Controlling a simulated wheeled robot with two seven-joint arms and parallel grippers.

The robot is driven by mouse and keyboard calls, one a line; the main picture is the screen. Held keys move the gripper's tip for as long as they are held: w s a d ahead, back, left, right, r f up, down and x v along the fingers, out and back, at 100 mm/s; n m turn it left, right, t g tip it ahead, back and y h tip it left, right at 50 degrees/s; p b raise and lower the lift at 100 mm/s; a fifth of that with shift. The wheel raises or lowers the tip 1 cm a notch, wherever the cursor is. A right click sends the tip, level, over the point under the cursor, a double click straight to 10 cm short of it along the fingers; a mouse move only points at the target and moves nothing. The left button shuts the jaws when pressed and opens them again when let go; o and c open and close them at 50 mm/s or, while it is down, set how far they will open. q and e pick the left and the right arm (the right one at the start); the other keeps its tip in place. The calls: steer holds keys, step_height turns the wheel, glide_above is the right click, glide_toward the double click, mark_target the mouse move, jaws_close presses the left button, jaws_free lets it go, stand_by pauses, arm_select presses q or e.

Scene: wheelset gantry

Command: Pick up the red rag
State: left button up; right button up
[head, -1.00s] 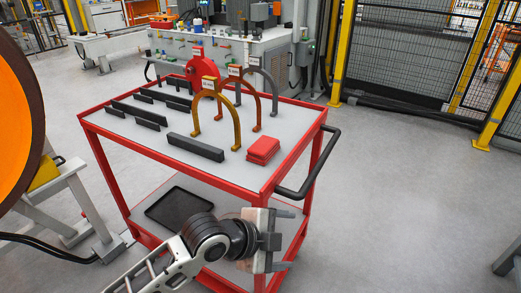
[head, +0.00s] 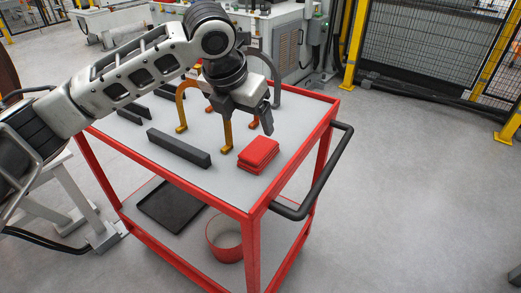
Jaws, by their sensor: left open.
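The red rag (head: 258,154) lies folded in a small stack on the grey top of the red cart (head: 215,185), near its right front edge. My left gripper (head: 256,122) hangs over the cart top, pointing down, just behind and above the rag and apart from it. It is open and holds nothing that I can see. The gripper and arm hide parts of the arches and the far side of the cart top. My right gripper is not in view.
A dark bar (head: 178,148) lies left of the rag. A yellow arch (head: 227,135) and a grey arch (head: 277,80) stand close to the gripper. A black handle (head: 320,180) sticks out at the cart's right. A black tray (head: 171,205) and red bin (head: 225,238) are on the lower shelf.

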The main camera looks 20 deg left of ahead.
mark_target(258, 148)
arm_select(q)
steer(key=x, duration=1.1)
steer(key=shift+d+b, duration=0.25)
steer(key=shift+b, duration=0.1)
steer(key=shift+f, duration=0.15)
steer(key=shift+f+p, duration=0.15)
steer(key=shift+p, duration=0.35)
steer(key=shift+c, duration=0.3)
steer(key=c, duration=1)
